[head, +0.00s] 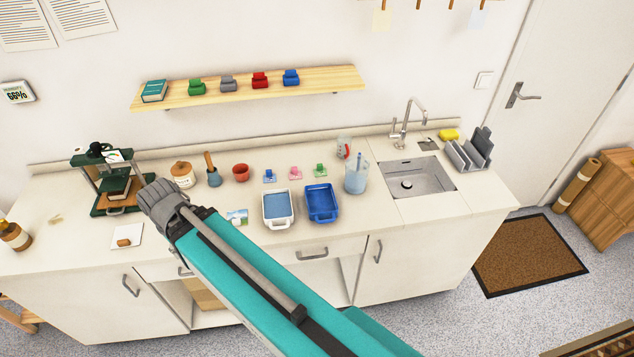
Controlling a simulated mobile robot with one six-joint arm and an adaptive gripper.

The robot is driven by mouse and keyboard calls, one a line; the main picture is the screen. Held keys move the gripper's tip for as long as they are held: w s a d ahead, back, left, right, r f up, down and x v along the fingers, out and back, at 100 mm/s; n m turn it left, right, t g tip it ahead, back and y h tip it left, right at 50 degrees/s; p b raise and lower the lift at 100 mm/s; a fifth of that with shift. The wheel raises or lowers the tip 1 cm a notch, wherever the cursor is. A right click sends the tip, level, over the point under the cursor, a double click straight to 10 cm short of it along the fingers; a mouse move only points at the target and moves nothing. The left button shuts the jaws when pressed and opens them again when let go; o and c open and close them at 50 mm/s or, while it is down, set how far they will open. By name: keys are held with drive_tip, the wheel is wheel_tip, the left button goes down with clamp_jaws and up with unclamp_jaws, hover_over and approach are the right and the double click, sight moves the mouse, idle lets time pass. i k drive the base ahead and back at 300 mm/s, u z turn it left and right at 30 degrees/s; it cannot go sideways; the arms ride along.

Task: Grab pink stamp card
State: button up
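My gripper (158,197) is the grey end of my teal arm, over the left part of the counter, well to the left of the pink card. Its fingers cannot be made out, so I cannot tell whether it is open or shut.
A white tray (278,223) and a blue tray (322,216) stand in front of the cards. A red bowl (241,173) is left of them. A clear jug (355,185) and the sink (421,168) are right. A green press (107,208) stands at the left.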

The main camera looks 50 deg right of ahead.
sight(295, 174)
drive_tip(key=u, duration=0.05)
drive_tip(key=k, duration=1.9)
drive_tip(key=z, duration=1.6)
drive_tip(key=i, duration=1)
drive_tip(key=z, duration=0.05)
